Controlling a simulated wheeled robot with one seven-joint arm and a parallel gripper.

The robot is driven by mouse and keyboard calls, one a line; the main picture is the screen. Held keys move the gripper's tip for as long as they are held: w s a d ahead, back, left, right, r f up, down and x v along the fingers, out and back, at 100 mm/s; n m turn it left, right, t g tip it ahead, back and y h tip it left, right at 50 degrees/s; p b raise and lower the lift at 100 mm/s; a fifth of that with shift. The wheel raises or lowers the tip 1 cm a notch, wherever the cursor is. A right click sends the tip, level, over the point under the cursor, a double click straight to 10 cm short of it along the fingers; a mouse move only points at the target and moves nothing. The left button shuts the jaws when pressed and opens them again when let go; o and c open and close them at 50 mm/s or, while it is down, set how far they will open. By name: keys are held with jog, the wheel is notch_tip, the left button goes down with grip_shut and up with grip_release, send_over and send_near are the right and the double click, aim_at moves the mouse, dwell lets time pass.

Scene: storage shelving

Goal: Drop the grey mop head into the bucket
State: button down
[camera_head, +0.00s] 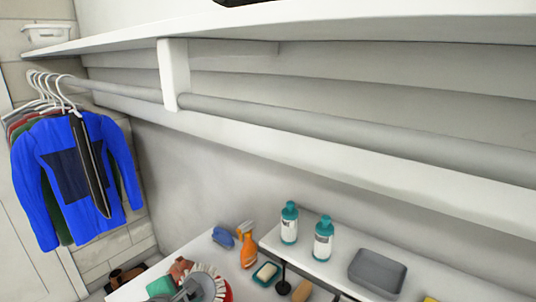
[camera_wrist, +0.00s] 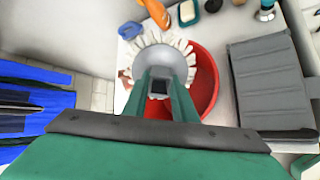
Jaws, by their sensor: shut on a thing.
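The grey mop head (camera_wrist: 158,56), a grey disc with a whitish fringe, is in the wrist view between my gripper's fingers. My gripper (camera_wrist: 160,88), green with a dark pad, is shut on it. The red bucket (camera_wrist: 208,76) lies beneath and to the right of the mop head, which overlaps its left part and hides some of its opening. In the head view, the mop head's pale fringe (camera_head: 208,274) shows at the bottom edge, with a sliver of the red bucket (camera_head: 228,292) beside it. How high the mop head is above the rim I cannot tell.
An orange spray bottle (camera_head: 247,244), blue item (camera_head: 222,238) and teal soap dish (camera_head: 266,273) stand behind the bucket. A raised shelf holds two teal-capped bottles (camera_head: 289,222) and a grey tray (camera_head: 377,271). Clothes (camera_head: 75,175) hang from a rail at left.

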jog(key=shift+s+f, duration=0.1)
jog(key=shift+f, duration=2)
jog(key=c, duration=1.4)
grip_release()
jog(key=v, duration=1.1)
